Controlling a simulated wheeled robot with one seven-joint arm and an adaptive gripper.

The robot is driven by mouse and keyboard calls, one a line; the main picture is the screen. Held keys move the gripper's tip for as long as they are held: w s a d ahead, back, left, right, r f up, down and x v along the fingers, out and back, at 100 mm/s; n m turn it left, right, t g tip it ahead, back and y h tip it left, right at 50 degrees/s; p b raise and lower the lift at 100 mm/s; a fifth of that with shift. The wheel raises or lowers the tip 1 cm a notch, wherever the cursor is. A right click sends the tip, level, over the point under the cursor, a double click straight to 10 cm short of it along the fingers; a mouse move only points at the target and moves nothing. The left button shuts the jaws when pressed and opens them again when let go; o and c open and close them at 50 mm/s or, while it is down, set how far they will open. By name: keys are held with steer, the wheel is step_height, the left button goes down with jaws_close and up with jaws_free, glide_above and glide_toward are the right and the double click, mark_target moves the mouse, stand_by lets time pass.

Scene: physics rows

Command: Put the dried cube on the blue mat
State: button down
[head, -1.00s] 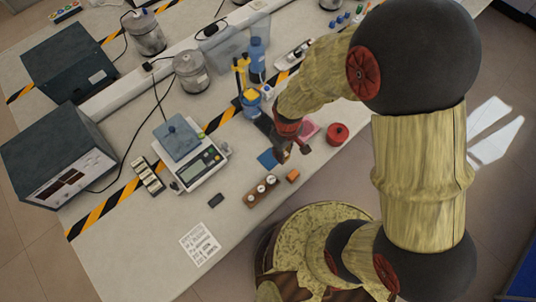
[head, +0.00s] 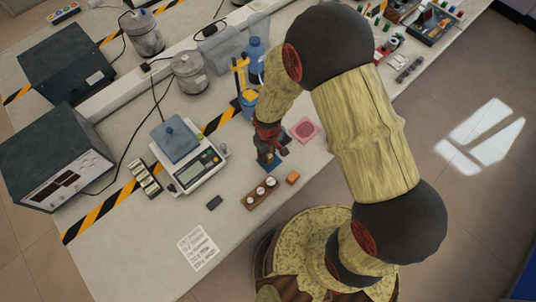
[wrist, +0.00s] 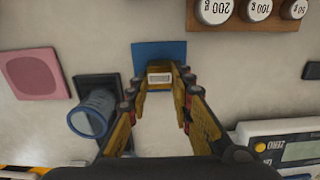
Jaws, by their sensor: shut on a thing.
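My gripper (wrist: 160,84) is shut on a small cube (wrist: 159,78) with a pale face, seen between its fingertips in the wrist view. The blue mat (wrist: 158,49) lies flat on the bench directly beyond and under the fingertips. In the head view my gripper (head: 272,152) is over the blue mat (head: 268,165) and covers part of it. The cube is not clear in the head view. I cannot tell whether the cube touches the mat or hangs just above it.
A pink mat (head: 305,130) lies to the right, empty. A blue cylindrical vessel (wrist: 91,114) stands on a dark base near my gripper. A wooden block with weights (head: 261,193), an orange block (head: 292,178) and a balance (head: 196,172) are nearby. The front bench edge is close.

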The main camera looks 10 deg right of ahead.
steer(key=c, duration=2)
jaws_free()
steer(key=shift+f, duration=0.2)
steer(key=shift+c, duration=0.2)
steer(key=o, duration=0.5)
steer(key=shift+r, duration=0.1)
steer(key=d+r+m+t+p, duration=0.1)
steer(key=d+r, duration=0.2)
steer(key=r, duration=1.2)
steer(key=d+r+m+t+p, duration=0.1)
steer(key=d+r+m, duration=0.15)
steer(key=r, duration=1.15)
steer(key=s+d+r+m+t, duration=0.1)
steer(key=s+d+r, duration=0.1)
steer(key=s+r, duration=0.2)
steer(key=s+d+r+m+t, duration=0.1)
steer(key=s+d+r, duration=0.1)
steer(key=s+r, duration=0.2)
steer(key=s+d+r+m+t, duration=0.1)
steer(key=s+d+r, duration=0.2)
steer(key=r, duration=0.3)
steer(key=shift+s+r+t, duration=0.15)
steer(key=shift+s+r, duration=0.05)
steer(key=shift+s, duration=0.25)
steer(key=shift+s+r+t, duration=0.15)
steer(key=shift+s+r, duration=0.05)
steer(key=shift+s, duration=0.25)
